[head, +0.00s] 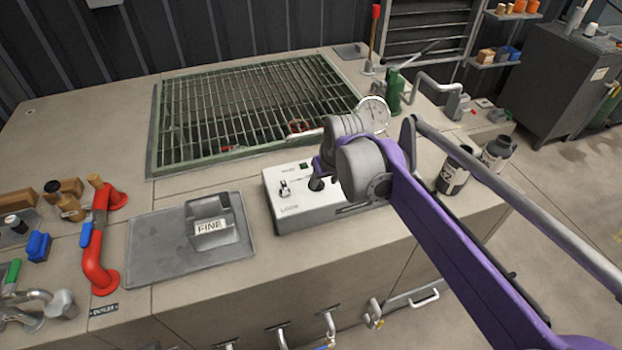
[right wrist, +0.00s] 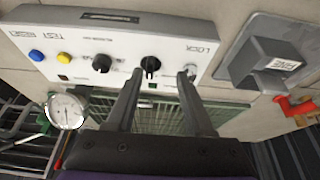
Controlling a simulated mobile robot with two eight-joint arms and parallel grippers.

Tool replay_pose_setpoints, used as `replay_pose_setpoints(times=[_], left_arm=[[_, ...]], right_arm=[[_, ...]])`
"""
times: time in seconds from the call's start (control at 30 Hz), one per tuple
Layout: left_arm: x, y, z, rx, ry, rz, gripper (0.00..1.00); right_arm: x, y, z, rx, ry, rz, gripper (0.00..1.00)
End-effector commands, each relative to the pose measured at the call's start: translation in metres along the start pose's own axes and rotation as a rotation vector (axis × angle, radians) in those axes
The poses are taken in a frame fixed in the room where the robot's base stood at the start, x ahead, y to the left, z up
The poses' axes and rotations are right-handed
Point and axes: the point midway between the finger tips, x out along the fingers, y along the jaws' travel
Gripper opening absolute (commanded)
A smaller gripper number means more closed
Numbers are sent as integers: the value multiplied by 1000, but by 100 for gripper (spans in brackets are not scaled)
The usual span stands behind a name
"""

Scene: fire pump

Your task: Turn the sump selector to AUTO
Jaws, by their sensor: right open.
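A white control box (head: 300,212) stands on the bench top in the head view. In the right wrist view its face (right wrist: 125,45) appears upside down. It carries a black knob (right wrist: 151,65), a second black knob (right wrist: 102,63), and a metal key switch (right wrist: 191,68) by the word LOCK. I cannot read which knob is the sump selector or its position. My right gripper (right wrist: 160,73) is open, with its fingertips on either side of the black knob nearer the key switch; contact is not clear. In the head view my arm hides the box's right part. My left gripper is not seen.
A grey plate with a FINE block (head: 212,225) lies left of the box. Red pipe (head: 98,248) stands further left. A green grating (head: 235,110) and a round gauge (head: 373,112) are behind. Dark bottles (head: 454,170) stand right. Yellow (right wrist: 36,56) and blue (right wrist: 64,58) buttons are on the box.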

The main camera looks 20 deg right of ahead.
Motion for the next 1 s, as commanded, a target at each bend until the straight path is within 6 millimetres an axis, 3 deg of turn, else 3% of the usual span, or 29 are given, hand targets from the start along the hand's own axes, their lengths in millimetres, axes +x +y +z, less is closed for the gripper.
replay_pose_setpoints(times=[0.1, 0.23, 0.43, 0.8, 1.0], left_arm=[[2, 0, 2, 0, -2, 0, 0], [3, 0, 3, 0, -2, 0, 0], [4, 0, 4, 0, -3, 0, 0], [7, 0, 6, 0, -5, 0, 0], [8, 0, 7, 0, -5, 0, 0]], right_arm=[[12, 15, -32, 8, -10, 2, 52], [18, 22, -47, 11, -14, 3, 52], [35, 23, -50, 10, -15, 3, 52], [103, 23, -49, 10, -15, 2, 52], [123, 23, -48, 10, -15, 3, 52]])
